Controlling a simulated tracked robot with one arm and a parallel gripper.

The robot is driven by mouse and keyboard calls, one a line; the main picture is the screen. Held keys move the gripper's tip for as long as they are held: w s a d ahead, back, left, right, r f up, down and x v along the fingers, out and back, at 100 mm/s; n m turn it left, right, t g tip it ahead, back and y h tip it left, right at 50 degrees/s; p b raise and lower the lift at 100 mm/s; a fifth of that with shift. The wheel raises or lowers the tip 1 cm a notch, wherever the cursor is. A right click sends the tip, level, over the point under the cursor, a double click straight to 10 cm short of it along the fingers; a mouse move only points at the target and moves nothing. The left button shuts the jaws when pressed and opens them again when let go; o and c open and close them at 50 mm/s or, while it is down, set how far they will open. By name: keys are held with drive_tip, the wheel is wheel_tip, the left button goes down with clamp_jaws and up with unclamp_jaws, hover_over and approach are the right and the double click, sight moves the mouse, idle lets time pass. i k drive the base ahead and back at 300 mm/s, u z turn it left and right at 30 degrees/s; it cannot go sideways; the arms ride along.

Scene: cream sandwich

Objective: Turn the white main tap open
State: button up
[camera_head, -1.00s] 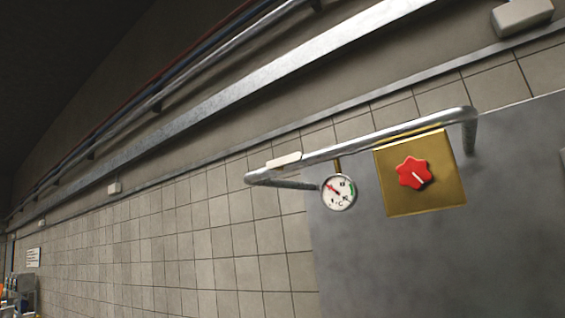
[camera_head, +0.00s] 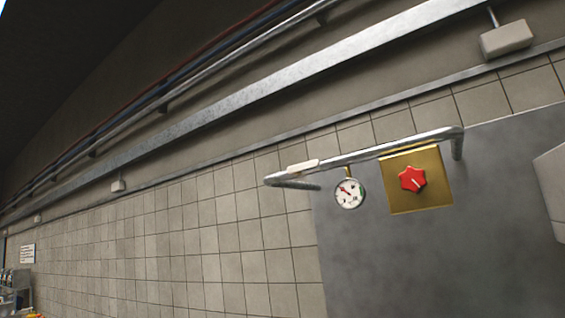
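A small white bar (camera_head: 303,166), which looks like the white tap's handle, lies along a silver pipe (camera_head: 375,153) on the wall, near the pipe's left bend. A round dial gauge (camera_head: 350,193) hangs below the pipe. A red star-shaped knob (camera_head: 412,179) sits on a brass plate (camera_head: 432,200) under the pipe's right part. My gripper is not in the picture, so its place and opening are hidden.
A grey metal panel (camera_head: 400,270) stands behind the pipe. A pale box (camera_head: 552,190) is cut off at the right edge. A white box (camera_head: 506,39) hangs at the upper right. Tiled wall (camera_head: 200,250) runs left to a small sign (camera_head: 27,253) and cluttered unit (camera_head: 15,285).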

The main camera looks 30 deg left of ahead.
sight(315, 162)
drive_tip(key=u, duration=0.55)
drive_tip(key=i, duration=1.05)
drive_tip(key=u, duration=0.05)
